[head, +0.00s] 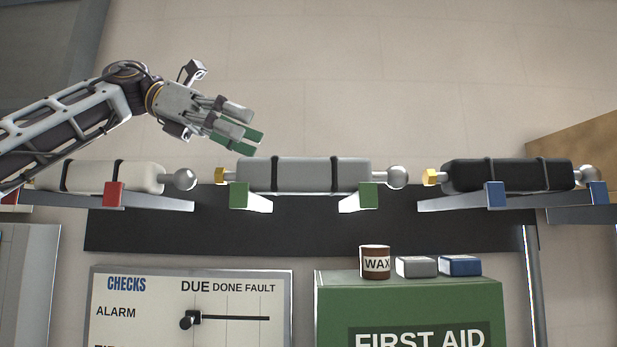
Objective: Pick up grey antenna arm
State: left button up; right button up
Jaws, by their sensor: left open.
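The grey antenna arm (305,174) lies level across two green-tipped brackets in the middle of the rack. It has two dark bands, a brass hex nut at its left end and a metal ball at its right end. My left gripper (240,140) comes in from the left, just above the left part of the grey arm. Its green-tipped fingers are open and hold nothing; I cannot tell the exact gap in depth to the grey arm. My right gripper is not in view.
A white antenna arm (105,177) on red-tipped brackets lies left, and a black one (510,174) on blue-tipped brackets right. Below are a checks board (190,310) and a green first aid box (410,300) carrying a wax tin (375,262) and two small blocks. The wall above is clear.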

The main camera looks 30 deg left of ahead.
aim_at(297, 157)
pick_arm(q)
jog(key=shift+x, duration=2.35)
jog(key=shift+p+x, duration=0.7)
jog(key=shift+x, duration=1.95)
jog(key=shift+a+f, duration=0.15)
jog(key=c, duration=1.4)
jog(key=shift+r, duration=0.25)
